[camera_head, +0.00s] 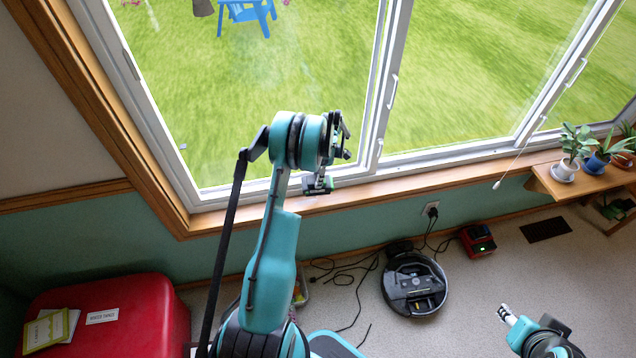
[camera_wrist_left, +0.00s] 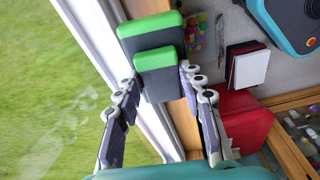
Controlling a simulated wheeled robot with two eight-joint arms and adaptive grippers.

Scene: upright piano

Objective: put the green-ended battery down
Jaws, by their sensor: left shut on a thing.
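The green-ended battery (camera_head: 318,186) is a dark block held in the air in front of the window sill in the head view. In the left wrist view the battery (camera_wrist_left: 160,88) shows a dark stepped body with bright green ends. My left gripper (camera_head: 338,152) is shut on it, with one finger on each side of the block. In the head view the gripper's fingers are partly hidden by the wrist. My right gripper (camera_head: 505,314) shows small at the lower right, and its fingers are too small to read.
A wooden sill (camera_head: 400,188) runs below the window. A round black robot vacuum (camera_head: 415,285) and a red charger (camera_head: 478,240) with a green light sit on the carpet among loose cables. A red padded seat (camera_head: 110,315) stands lower left. Potted plants (camera_head: 575,145) stand on a right-hand shelf.

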